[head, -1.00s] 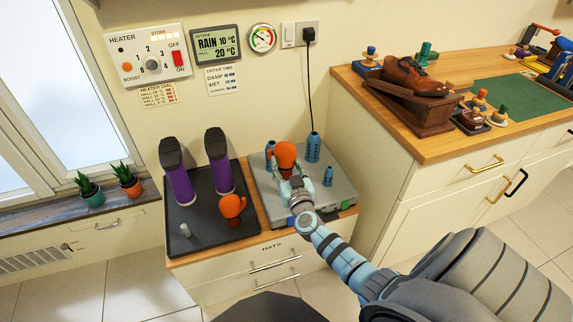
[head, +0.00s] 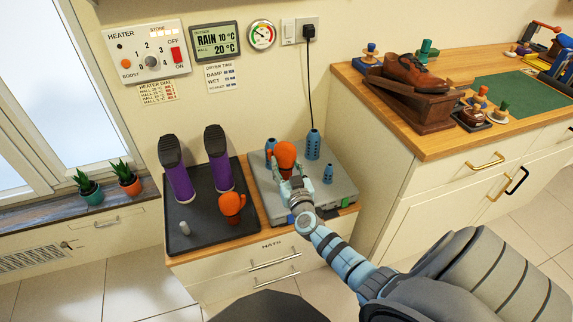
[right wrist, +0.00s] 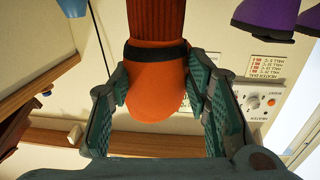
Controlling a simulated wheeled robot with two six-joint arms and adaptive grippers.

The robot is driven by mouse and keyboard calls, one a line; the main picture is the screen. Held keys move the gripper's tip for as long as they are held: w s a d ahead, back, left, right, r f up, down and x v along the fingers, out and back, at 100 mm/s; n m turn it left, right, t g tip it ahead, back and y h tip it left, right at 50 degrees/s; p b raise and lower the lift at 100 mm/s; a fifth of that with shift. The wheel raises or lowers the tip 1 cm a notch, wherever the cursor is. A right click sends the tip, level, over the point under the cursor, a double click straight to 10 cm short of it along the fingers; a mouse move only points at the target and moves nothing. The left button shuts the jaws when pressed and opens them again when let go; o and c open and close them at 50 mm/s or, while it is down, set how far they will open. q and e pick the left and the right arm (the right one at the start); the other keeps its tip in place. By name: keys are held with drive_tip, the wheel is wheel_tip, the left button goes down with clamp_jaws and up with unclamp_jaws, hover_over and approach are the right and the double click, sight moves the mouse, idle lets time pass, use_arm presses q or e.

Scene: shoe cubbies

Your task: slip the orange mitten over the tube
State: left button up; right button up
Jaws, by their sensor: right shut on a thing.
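My right gripper (head: 290,176) is shut on an orange mitten (head: 286,154), held above the grey dryer base (head: 268,202). In the right wrist view the mitten's rounded orange end (right wrist: 155,95) lies between the two green-grey fingers, with a dark band and a brown ribbed cuff beyond. Blue perforated tubes stand on the base: a tall one (head: 313,145) right of the mitten, a short one (head: 328,174) at front right, and one (head: 270,147) partly hidden at its left. I cannot tell whether a tube is inside the mitten. My left gripper is not in view.
A second orange mitten (head: 232,204) and purple boots (head: 178,178) are on the black tray (head: 205,237) to the left. A wooden counter (head: 440,150) with a brown shoe (head: 414,74) rises at right. A black cord (head: 310,85) hangs behind the base.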

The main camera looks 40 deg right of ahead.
sight(286, 178)
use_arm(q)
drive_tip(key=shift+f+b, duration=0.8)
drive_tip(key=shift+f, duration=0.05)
use_arm(e)
drive_tip(key=shift+f, duration=1.05)
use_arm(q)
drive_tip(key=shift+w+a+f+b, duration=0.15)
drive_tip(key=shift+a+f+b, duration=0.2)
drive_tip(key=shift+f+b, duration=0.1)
use_arm(e)
drive_tip(key=shift+f, duration=0.5)
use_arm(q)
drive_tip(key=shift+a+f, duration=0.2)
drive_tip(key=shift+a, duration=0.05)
use_arm(e)
drive_tip(key=shift+f, duration=0.3)
use_arm(q)
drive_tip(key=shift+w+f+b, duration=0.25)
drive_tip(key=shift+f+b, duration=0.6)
drive_tip(key=shift+b, duration=0.3)
use_arm(e)
drive_tip(key=shift+f, duration=1.05)
